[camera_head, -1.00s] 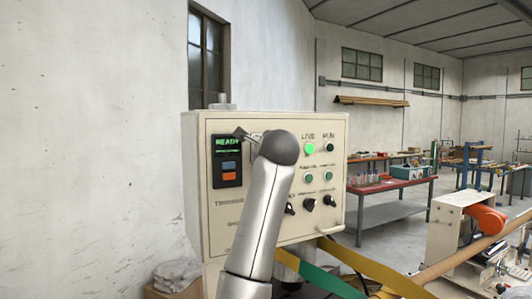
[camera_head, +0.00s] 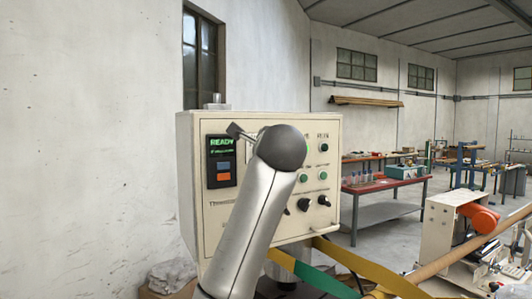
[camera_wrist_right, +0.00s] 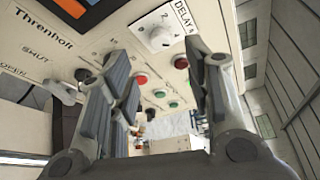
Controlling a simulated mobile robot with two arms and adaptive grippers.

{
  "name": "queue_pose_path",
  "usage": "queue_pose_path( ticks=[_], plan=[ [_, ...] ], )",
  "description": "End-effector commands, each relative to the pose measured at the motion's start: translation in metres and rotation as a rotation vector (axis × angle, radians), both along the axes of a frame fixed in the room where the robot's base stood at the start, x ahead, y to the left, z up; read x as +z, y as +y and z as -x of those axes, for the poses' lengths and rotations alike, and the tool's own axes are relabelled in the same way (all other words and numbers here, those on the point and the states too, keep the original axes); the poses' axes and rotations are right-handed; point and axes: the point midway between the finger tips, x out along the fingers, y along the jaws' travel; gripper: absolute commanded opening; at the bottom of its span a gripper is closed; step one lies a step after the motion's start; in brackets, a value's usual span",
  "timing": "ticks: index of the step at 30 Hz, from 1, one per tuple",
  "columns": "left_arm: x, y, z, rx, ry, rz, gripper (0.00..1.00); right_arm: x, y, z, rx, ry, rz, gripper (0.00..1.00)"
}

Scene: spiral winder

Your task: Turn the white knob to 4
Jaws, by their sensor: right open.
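The white knob (camera_wrist_right: 161,38) is on the cream control panel, at the top middle of the right wrist view, beside a "DELAY" label and a printed 2. Its exact setting is too small to read. My right gripper (camera_wrist_right: 163,88) is open, its two fingers apart at left and right in that view. The knob shows beyond and between the fingers, with nothing held. In the head view my right arm crosses the control box (camera_head: 330,165), hiding the knob and most of the gripper; a small part of the gripper (camera_head: 238,131) shows. My left gripper is out of view.
A display reading READY (camera_head: 221,147) sits at the panel's left. Several buttons and black switches (camera_head: 323,200) are at its right. Green and yellow belts (camera_head: 340,262) run below the box. A red-topped bench (camera_head: 385,184) stands behind at right.

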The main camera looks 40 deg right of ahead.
Motion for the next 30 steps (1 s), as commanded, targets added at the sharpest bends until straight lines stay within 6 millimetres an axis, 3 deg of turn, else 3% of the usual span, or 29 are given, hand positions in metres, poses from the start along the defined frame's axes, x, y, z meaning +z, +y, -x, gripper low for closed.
queue_pose_path(
  ticks=[3, 9, 26, 30],
  plan=[
    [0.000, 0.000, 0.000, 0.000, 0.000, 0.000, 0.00, 0.003, 0.010, 0.017, 0.001, -0.001, -0.002, 0.46],
    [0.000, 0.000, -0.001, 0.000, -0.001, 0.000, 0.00, 0.004, 0.017, 0.032, 0.000, 0.000, -0.001, 0.46],
    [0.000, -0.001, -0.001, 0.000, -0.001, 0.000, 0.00, 0.004, 0.017, 0.033, 0.001, 0.002, 0.000, 0.46],
    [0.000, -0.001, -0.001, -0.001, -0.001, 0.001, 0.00, -0.016, 0.017, 0.027, 0.006, 0.045, 0.038, 0.46]
  ],
)
